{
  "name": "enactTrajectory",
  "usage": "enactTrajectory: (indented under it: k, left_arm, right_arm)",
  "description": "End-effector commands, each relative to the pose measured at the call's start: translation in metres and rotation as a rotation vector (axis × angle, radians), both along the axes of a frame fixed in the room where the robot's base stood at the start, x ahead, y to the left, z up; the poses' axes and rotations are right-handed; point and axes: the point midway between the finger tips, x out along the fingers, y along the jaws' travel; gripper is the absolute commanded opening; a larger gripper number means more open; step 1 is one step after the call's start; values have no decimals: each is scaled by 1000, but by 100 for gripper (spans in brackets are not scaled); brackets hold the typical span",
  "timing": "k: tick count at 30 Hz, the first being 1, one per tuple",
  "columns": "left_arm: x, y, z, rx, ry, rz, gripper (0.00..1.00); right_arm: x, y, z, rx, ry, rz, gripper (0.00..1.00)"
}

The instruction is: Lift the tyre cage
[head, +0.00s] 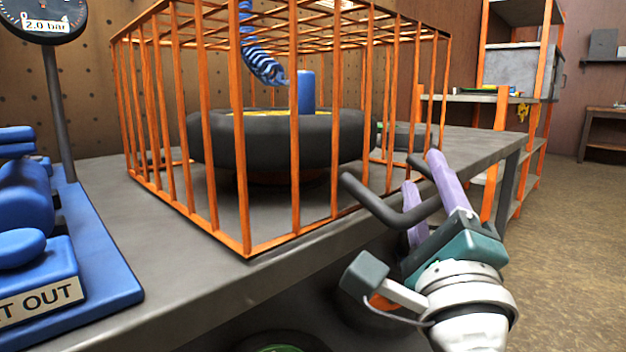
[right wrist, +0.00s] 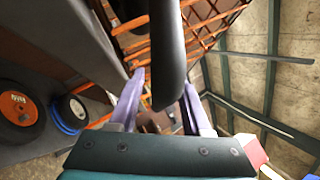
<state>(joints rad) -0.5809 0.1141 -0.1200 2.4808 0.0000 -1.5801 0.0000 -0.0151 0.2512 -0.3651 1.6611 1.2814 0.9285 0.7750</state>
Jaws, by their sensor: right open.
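The tyre cage (head: 240,150), a box of orange bars, stands on the grey workbench (head: 190,295) around a black tyre (head: 265,140). A dark bent handle bar (head: 385,208) sticks out at the cage's right front side. My right gripper (head: 421,173) has two purple fingers spread apart at this handle. In the right wrist view the dark bar (right wrist: 167,45) runs down between the fingers of the gripper (right wrist: 162,88), with gaps visible beside it. Whether either finger touches it I cannot tell. The orange cage bars (right wrist: 205,30) show behind. My left gripper is not in view.
A blue inflator stand (head: 95,265) with a gauge (head: 42,18) reading 2.0 bar is at the left of the bench. A blue coiled hose (head: 258,55) hangs into the cage. Orange-framed shelving (head: 545,110) stands at the back right. The floor at the right is clear.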

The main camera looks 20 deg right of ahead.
Motion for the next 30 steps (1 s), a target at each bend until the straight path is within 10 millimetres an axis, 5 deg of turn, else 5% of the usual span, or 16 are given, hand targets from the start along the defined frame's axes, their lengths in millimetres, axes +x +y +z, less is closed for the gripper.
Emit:
enactTrajectory:
  k: [6, 19, 30]
  left_arm:
    - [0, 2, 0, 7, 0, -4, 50]
    - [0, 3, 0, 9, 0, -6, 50]
    - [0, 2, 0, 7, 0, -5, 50]
  right_arm:
    - [0, 0, 0, 0, 0, 0, 47]
    - [0, 0, 0, 0, 0, 0, 0]
    - [0, 0, 0, 0, 0, 0, 0]
